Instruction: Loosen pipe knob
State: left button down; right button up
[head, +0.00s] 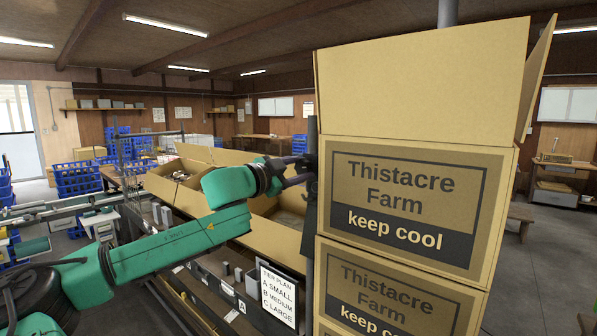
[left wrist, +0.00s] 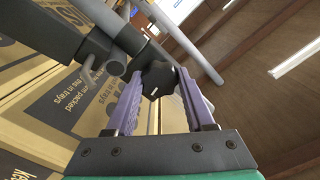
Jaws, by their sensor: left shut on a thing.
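The knob (left wrist: 157,80) is black and lobed, with a small white mark on its face, and sits between the two purple fingers of my left gripper (left wrist: 160,84) in the left wrist view. The gripper is shut on it. Grey pipes (left wrist: 178,32) and a black clamp block (left wrist: 82,40) stand just beyond the knob. In the head view my left gripper (head: 298,178) reaches right to a dark upright post (head: 310,215) beside the stacked cartons. The knob is too small and covered there to make out. My right gripper is in neither view.
Stacked "Thistacre Farm" cartons (head: 412,210) rise close on the right, the top one with open flaps. Open cartons (head: 270,232) sit on a bench behind my left arm. A "tier plan" sign (head: 279,296) hangs in front. Blue crates (head: 78,178) stand at the far left.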

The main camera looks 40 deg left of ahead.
pick_arm(q)
jog(key=n+b, duration=0.1)
jog(key=n, duration=0.3)
jog(key=shift+f+n, duration=0.15)
jog(key=shift+n, duration=0.25)
jog(key=n+b, duration=0.1)
jog(key=n, duration=0.2)
jog(key=shift+d+n, duration=0.1)
jog(key=shift+n, duration=0.2)
jog(key=n+b, duration=0.1)
jog(key=n, duration=0.1)
jog(key=shift+n, duration=0.3)
jog(key=shift+n+b, duration=0.4)
jog(key=shift+n, duration=1.2)
jog(key=shift+c, duration=1.3)
grip_release()
